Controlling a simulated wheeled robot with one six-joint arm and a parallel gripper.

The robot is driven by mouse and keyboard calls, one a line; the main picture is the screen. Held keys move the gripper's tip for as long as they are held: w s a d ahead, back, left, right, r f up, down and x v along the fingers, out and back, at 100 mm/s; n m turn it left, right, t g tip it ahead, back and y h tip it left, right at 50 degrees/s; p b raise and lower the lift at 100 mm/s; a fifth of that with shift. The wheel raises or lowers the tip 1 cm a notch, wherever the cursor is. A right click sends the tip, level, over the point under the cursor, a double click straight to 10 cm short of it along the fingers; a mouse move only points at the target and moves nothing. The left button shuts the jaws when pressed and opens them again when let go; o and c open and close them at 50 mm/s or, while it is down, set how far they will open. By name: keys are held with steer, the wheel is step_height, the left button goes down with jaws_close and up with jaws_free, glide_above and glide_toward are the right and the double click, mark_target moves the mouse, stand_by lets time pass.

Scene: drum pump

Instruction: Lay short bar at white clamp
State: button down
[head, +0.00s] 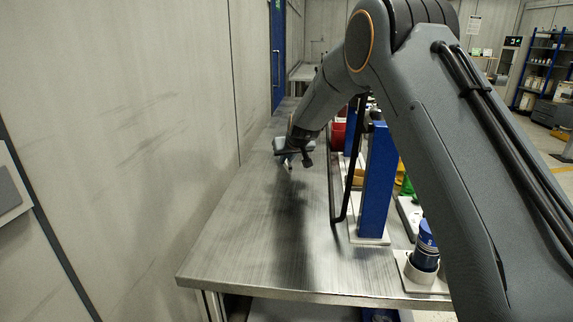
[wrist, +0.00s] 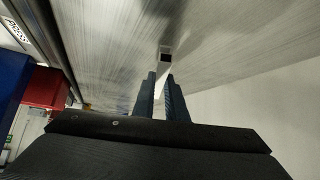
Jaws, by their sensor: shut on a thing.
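My gripper (wrist: 161,92) is shut on a short pale bar (wrist: 165,54) in the wrist view. The bar sticks out past the fingertips, and its near-square end shows a dark opening. In the head view my gripper (head: 290,163) hangs over the left rear part of the metal table, with a small pale piece of the bar at its tips. Whether the bar touches the table is hard to tell. I cannot make out the white clamp for sure in either view; my arm hides much of the table's right side.
A blue post (head: 378,185) on a white base stands right of my gripper, with a thin black bent rod (head: 334,190) beside it. A blue cylinder (head: 426,248) sits in a pale holder at front right. Red bins (head: 338,135) stand behind. The table's front left is clear; a wall borders its left.

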steer(key=shift+f, duration=1.1)
steer(key=shift+f, duration=0.15)
steer(key=c, duration=1.8)
jaws_free()
steer(key=shift+o, duration=0.2)
